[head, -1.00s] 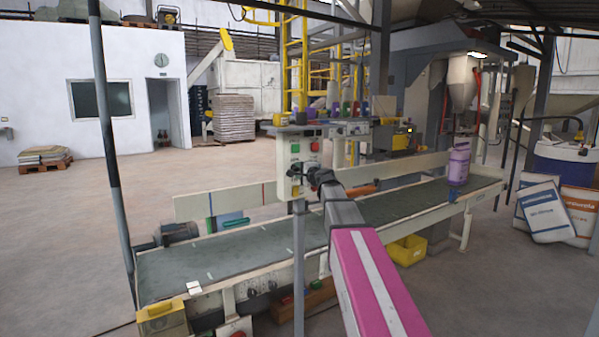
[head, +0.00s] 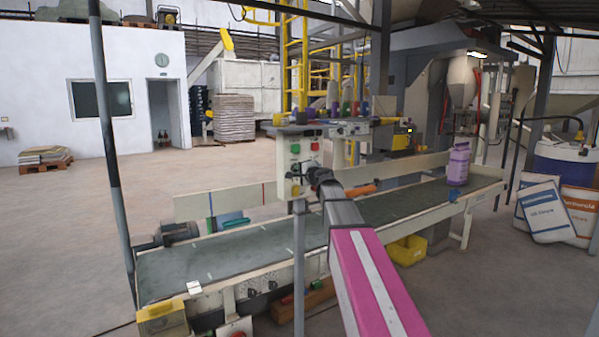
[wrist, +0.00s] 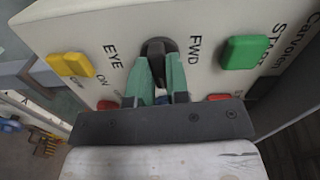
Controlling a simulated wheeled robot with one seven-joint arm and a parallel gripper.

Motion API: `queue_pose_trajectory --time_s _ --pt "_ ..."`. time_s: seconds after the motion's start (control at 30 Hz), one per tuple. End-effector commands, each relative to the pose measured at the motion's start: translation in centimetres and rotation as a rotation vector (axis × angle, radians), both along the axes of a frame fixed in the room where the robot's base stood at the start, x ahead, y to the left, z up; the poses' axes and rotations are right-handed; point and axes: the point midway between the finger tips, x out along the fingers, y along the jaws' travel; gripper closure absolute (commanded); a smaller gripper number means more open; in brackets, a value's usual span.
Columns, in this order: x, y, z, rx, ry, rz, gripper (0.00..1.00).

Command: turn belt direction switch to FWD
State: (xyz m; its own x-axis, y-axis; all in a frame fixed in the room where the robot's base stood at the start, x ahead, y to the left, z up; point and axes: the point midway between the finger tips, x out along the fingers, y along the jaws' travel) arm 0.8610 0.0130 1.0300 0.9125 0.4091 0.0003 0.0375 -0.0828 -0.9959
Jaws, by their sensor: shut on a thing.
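The control box (head: 284,158) stands on a post beside the conveyor belt, and its panel (wrist: 215,22) fills the top of the wrist view. The belt direction switch (wrist: 158,50) is a black knob on this panel, with the label FWD beside it on the right. My gripper (wrist: 160,72) is at the switch, with its green-padded fingers on either side of the knob, shut on it. The fingers and the gripper body hide the lower part of the switch. In the head view my gripper (head: 309,171) is small and dark against the box.
A green button (wrist: 244,52) sits right of the switch and a yellow switch (wrist: 70,65) sits left, near EYE and ON labels. Red buttons partly show below.

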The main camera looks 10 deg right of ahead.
Motion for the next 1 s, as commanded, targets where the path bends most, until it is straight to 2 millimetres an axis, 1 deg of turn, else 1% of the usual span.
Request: queue_pose_trajectory --time_s 0.27,1.0 --pt "0.0 -0.05 -0.04 -0.198 -0.088 0.0 1.0" --pt "0.01 -0.07 -0.02 -0.841 -0.376 0.0 1.0"
